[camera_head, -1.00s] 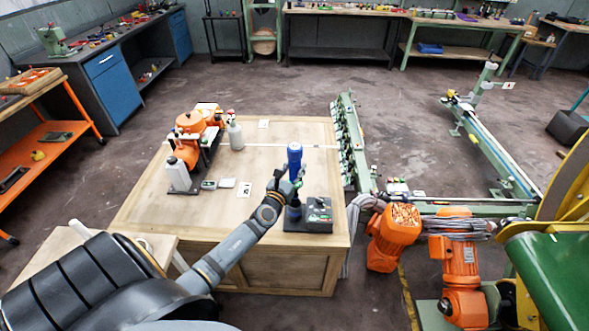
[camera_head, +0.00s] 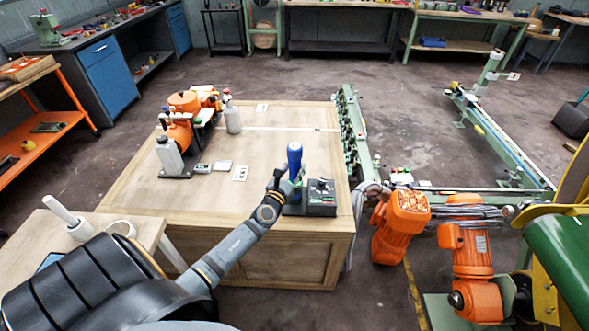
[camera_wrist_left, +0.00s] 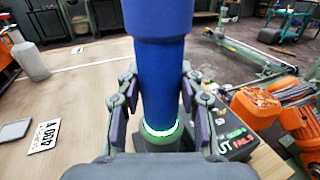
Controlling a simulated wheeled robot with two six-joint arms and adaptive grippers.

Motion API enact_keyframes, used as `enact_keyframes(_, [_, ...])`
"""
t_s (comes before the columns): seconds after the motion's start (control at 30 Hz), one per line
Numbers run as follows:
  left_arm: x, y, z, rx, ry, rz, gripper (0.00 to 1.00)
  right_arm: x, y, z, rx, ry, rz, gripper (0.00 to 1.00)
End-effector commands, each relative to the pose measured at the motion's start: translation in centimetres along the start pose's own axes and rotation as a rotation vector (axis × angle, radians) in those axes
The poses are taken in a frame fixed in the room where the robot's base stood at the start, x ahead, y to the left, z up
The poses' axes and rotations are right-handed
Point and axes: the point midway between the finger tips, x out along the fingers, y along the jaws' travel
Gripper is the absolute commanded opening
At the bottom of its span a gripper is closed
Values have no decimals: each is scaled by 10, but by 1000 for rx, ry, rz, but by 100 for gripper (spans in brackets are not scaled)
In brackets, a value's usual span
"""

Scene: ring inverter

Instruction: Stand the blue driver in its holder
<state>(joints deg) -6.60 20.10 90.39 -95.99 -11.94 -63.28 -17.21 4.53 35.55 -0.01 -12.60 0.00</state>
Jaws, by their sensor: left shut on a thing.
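The blue driver (camera_head: 294,157) stands upright over the near right part of the wooden table. My left gripper (camera_head: 287,181) is shut on it, with a finger on each side of its body. In the left wrist view the driver (camera_wrist_left: 160,80) fills the middle between the finger pads. A green and white lit ring (camera_wrist_left: 160,132) shows around its lower end. Below is a dark collar, partly hidden by my gripper; I cannot tell whether the driver is fully seated. A dark box (camera_head: 320,200) with coloured marks stands right beside it. My right gripper is not in view.
On the wooden table (camera_head: 220,205), an orange machine (camera_head: 178,130) and white bottles stand at the left, with small cards near the middle. A green rail with fixtures (camera_head: 350,130) runs along the right edge. Orange robot arms (camera_head: 400,225) stand beyond it.

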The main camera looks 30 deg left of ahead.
Motion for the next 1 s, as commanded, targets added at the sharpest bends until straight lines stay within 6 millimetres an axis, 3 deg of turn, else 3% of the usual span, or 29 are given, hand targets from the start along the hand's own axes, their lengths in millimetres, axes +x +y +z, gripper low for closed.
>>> enact_keyframes(0.83, [1,0,-2,0,-5,0,0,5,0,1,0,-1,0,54])
enact_keyframes(0.87, [1,0,-2,0,-5,0,41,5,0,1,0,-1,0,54])
enact_keyframes(1.0, [0,0,-2,0,-3,0,60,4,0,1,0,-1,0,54])
